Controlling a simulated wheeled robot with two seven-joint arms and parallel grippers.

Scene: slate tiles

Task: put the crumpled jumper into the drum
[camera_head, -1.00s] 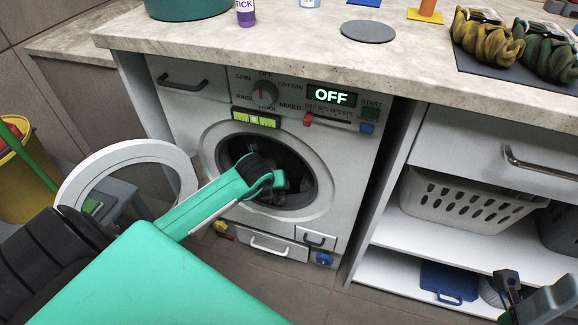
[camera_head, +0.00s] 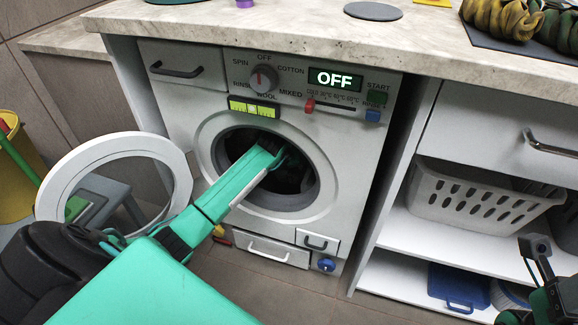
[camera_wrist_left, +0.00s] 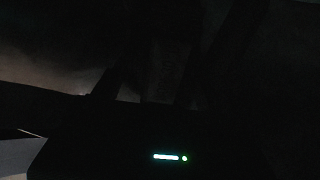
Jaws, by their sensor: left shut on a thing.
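The washing machine (camera_head: 325,155) stands with its round door (camera_head: 60,175) swung open to the left. My left arm reaches through the opening, and my left gripper (camera_head: 284,166) is inside the dark drum (camera_head: 301,183). The gripper is shut on a dark bundle, seemingly the crumpled jumper, whose outline is lost in shadow.
A white laundry basket (camera_head: 465,195) and a blue box (camera_head: 455,285) sit on the shelves at right. Yellow and green bundles (camera_head: 500,20) lie on the counter (camera_head: 290,25). A yellow bucket (camera_head: 15,180) stands at far left. The machine's display reads OFF.

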